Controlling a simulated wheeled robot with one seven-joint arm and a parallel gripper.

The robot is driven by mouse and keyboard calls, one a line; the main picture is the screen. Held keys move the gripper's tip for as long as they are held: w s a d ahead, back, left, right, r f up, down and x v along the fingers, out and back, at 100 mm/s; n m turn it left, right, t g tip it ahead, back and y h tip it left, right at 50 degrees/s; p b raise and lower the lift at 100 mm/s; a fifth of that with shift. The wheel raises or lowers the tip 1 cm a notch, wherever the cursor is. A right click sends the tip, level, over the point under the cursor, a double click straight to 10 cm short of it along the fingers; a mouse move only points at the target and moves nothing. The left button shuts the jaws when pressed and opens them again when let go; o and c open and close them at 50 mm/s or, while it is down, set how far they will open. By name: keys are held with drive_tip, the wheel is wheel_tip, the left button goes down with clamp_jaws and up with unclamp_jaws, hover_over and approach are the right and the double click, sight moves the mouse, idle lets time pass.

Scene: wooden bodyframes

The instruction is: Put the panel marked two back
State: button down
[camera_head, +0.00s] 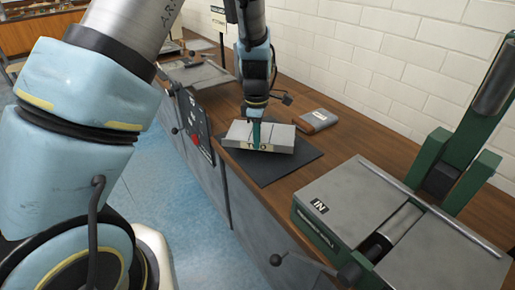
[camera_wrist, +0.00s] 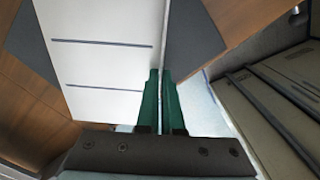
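The panel marked TWO (camera_head: 282,138) is a pale grey slab with a dark label on its near edge. It rests on or just over a dark mat (camera_head: 270,167) on the wooden bench. My gripper (camera_head: 257,138) points down at the middle of its labelled edge and covers part of the label. In the wrist view the panel's pale face (camera_wrist: 95,45) shows two dark lines. The green fingers of my gripper (camera_wrist: 160,100) stand close together on either side of the panel's thin edge, with no clear gap. Their tips' contact is small in view.
A grey machine with a green frame and an IN label (camera_head: 352,200) stands at the near right. A small grey book-like block (camera_head: 318,119) lies behind the panel. A control box with a red button (camera_head: 195,127) is on the bench front. A white brick wall runs behind.

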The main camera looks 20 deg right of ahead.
drive_tip(key=shift+f+p, duration=0.45)
drive_tip(key=shift+f, duration=1.65)
drive_tip(key=shift+f, duration=0.1)
drive_tip(key=c, duration=1.1)
unclamp_jaws()
wheel_tip(320, 180, up, 12)
drive_tip(key=shift+a+r+b, duration=0.1)
drive_tip(key=shift+b, duration=0.95)
drive_tip(key=s+a+r+m, duration=0.1)
drive_tip(key=a+m, duration=0.3)
drive_tip(key=a, duration=0.6)
drive_tip(key=s+a+r+m+t, duration=0.1)
drive_tip(key=a+m, duration=0.3)
drive_tip(key=a, duration=0.7)
drive_tip(key=s+a+r+m, duration=0.1)
drive_tip(key=a+m, duration=0.3)
drive_tip(key=a, duration=0.7)
drive_tip(key=shift+s+a+r+t, duration=0.1)
drive_tip(key=shift+s+r+t, duration=0.05)
drive_tip(key=shift+s, duration=0.3)
drive_tip(key=shift+s+a+r+t, duration=0.1)
drive_tip(key=shift+s+r+t, duration=0.05)
drive_tip(key=shift+s, duration=0.25)
